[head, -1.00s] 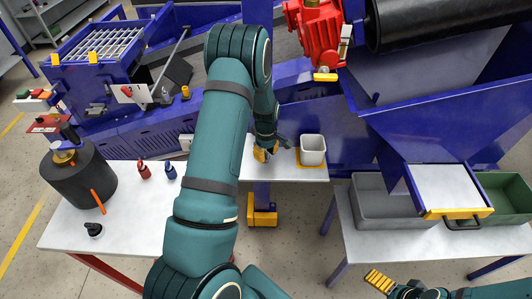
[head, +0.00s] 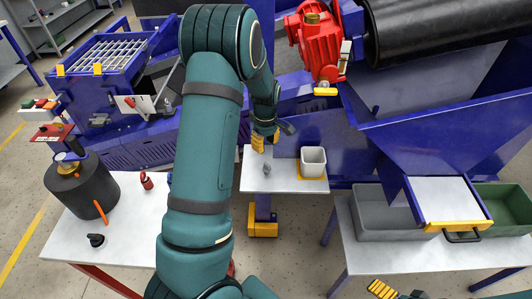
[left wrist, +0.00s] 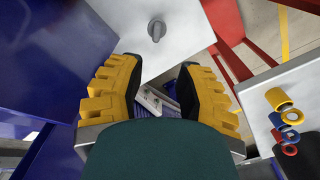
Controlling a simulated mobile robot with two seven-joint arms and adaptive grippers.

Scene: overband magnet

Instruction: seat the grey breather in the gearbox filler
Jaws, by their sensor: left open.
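The grey breather (head: 267,169) is a small knob-like piece on the small white shelf (head: 290,184). In the left wrist view the breather (left wrist: 156,29) shows on the white surface, beyond the fingertips. My left gripper (head: 265,140) is at the shelf's back edge, open and empty, apart from the breather. Its spread yellow fingers (left wrist: 158,85) frame the left wrist view. The red gearbox (head: 318,45) is behind, up and to the right, with a brass-coloured fitting (head: 313,18) on top; I cannot tell the filler opening. My right gripper (head: 382,289) shows only partly at the bottom edge.
The blue machine frame (head: 330,133) rises behind the shelf. The left table holds a black drum (head: 80,187), a red item (head: 146,181) and a black knob (head: 96,240). A grey bin (head: 385,212) is right.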

